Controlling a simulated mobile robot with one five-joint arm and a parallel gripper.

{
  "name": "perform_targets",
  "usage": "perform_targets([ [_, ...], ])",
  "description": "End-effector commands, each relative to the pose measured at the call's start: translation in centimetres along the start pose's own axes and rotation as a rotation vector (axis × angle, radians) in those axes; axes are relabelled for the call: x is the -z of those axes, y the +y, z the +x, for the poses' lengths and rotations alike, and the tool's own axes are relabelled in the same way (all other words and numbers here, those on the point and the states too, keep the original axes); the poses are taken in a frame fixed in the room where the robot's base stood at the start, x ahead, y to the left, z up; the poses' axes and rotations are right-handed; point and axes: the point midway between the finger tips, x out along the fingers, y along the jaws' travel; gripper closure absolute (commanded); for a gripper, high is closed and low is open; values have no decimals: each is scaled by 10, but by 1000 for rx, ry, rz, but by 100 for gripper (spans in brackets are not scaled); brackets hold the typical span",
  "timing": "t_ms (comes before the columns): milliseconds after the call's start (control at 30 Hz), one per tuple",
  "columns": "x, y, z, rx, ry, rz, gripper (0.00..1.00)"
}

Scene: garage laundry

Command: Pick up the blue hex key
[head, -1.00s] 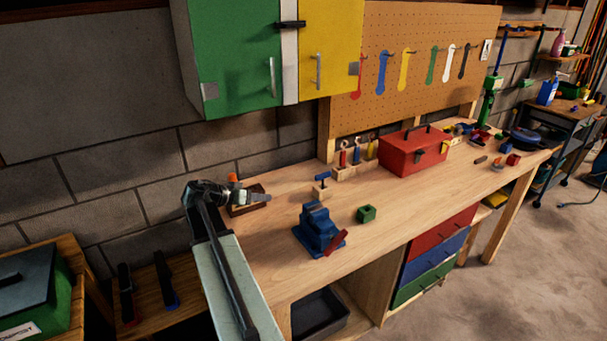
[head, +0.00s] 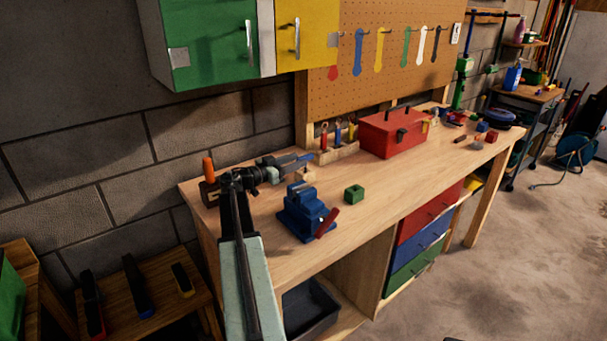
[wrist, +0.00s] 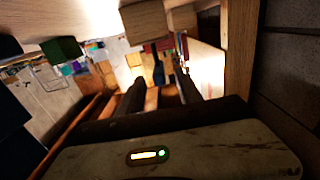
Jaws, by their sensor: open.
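The blue hex key (head: 305,157) is at my gripper's fingertips in the head view, mostly covered by the gripper. In the wrist view it shows as a dark blue shape (wrist: 158,72) against a wooden block (wrist: 145,22), between the two finger tips. My gripper (head: 293,162) is open and reaches rightward over the bench. In the wrist view its fingers (wrist: 157,88) lie on either side of the hex key with gaps. I cannot tell whether either finger touches it.
A blue vise (head: 305,213) with a red handle and a green block (head: 354,194) stand in front of the gripper on the workbench (head: 345,225). A tool rack (head: 338,151) and red toolbox (head: 393,133) are to the right. An orange-handled tool (head: 208,168) is at the left.

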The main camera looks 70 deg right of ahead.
Motion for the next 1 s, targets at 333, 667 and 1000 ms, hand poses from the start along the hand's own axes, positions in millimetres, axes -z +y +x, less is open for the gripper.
perform_targets([
  [333, 0, -1, 30, 0, -1, 0, 58],
  [667, 0, -1, 75, 1, -1, 0, 58],
  [1000, 0, -1, 73, 2, -1, 0, 100],
])
